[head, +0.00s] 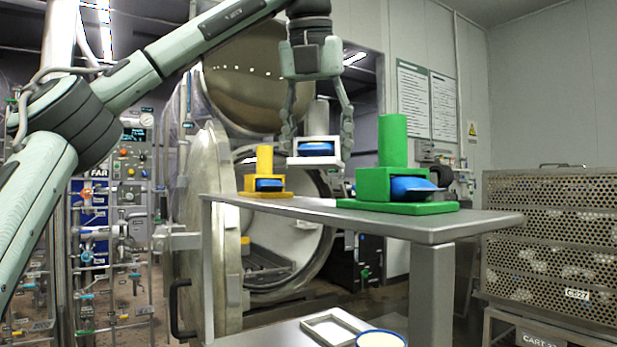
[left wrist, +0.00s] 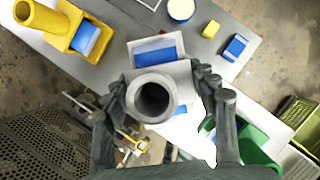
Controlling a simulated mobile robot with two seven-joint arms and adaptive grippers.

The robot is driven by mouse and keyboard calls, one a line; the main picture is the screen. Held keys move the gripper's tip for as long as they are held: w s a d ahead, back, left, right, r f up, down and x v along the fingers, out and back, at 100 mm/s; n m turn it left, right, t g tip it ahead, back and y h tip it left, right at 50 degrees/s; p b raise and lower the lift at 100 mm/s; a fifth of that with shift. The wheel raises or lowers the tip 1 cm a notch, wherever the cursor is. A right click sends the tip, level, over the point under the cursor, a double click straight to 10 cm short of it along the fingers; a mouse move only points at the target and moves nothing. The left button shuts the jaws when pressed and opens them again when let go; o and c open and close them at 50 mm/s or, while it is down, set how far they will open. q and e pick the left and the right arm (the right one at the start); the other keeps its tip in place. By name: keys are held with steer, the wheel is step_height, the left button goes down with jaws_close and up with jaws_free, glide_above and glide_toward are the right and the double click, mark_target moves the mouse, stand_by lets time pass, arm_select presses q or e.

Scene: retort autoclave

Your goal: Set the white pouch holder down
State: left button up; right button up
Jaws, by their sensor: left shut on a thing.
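My left gripper (head: 318,138) points down, its fingers shut on the white pouch holder (head: 315,141). The holder is upright, with a blue pouch (head: 316,149) in its front opening. It hangs above the grey raised shelf (head: 480,218), between the yellow and green holders, with a visible gap below. In the left wrist view the white holder's round tube (left wrist: 153,96) is between the fingers (left wrist: 172,100), and the blue pouch (left wrist: 156,57) shows past it. My right gripper is in neither view.
The yellow pouch holder (head: 264,160) stands on the shelf at left, the green one (head: 393,152) at right, both with blue pouches. The autoclave door (head: 215,240) stands open behind.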

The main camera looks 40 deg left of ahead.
mark_target(309, 202)
arm_select(q)
steer(key=shift+s+a+f, duration=0.5)
steer(key=shift+s, duration=0.15)
steer(key=shift+f, duration=2.1)
steer(key=o, duration=1.4)
steer(key=shift+r, duration=0.1)
steer(key=v, duration=1.2)
